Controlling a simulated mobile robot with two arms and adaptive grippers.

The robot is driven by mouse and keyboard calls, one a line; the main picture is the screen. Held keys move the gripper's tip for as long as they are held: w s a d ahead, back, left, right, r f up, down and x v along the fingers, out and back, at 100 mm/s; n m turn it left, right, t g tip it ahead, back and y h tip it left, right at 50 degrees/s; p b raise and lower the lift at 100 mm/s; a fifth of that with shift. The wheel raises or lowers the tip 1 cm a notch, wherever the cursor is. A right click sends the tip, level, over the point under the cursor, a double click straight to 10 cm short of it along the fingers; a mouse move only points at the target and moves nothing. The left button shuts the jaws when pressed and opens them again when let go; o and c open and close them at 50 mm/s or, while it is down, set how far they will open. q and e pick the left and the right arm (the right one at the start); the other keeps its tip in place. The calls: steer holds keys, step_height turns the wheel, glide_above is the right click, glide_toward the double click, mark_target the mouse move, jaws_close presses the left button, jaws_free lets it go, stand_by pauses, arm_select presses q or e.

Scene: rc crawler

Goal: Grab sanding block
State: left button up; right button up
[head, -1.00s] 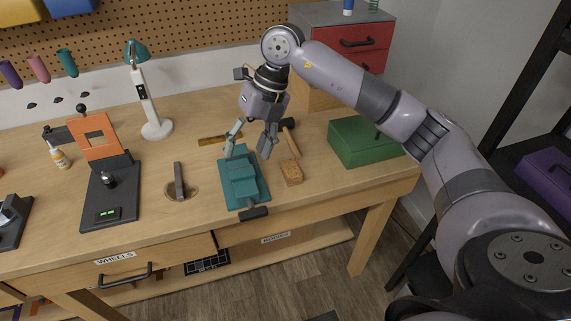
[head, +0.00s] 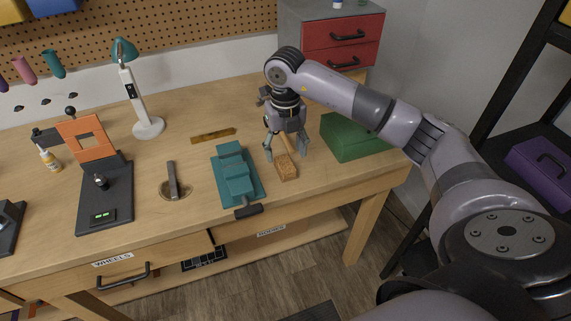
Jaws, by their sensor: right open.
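The sanding block is most likely the small brown, speckled block (head: 286,168) lying on the workbench, just right of the teal vise. My right gripper (head: 287,153) is open above the bench, with one finger to the left of the block's far end and the other to its right. The fingers look close to the block, but I cannot tell whether they touch it. My left gripper is not in view.
The teal vise (head: 237,175) stands close on the left, its dark handle toward the bench's front edge. A green box (head: 350,138) stands to the right. A brass-coloured strip (head: 213,136) lies farther back.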

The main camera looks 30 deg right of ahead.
mark_target(286, 163)
step_height(286, 163, down, 5)
steer(key=shift+r+p, duration=0.15)
steer(key=shift+p, duration=0.9)
steer(key=shift+w+d+f, duration=0.1)
steer(key=shift+f, duration=0.45)
steer(key=c, duration=1.2)
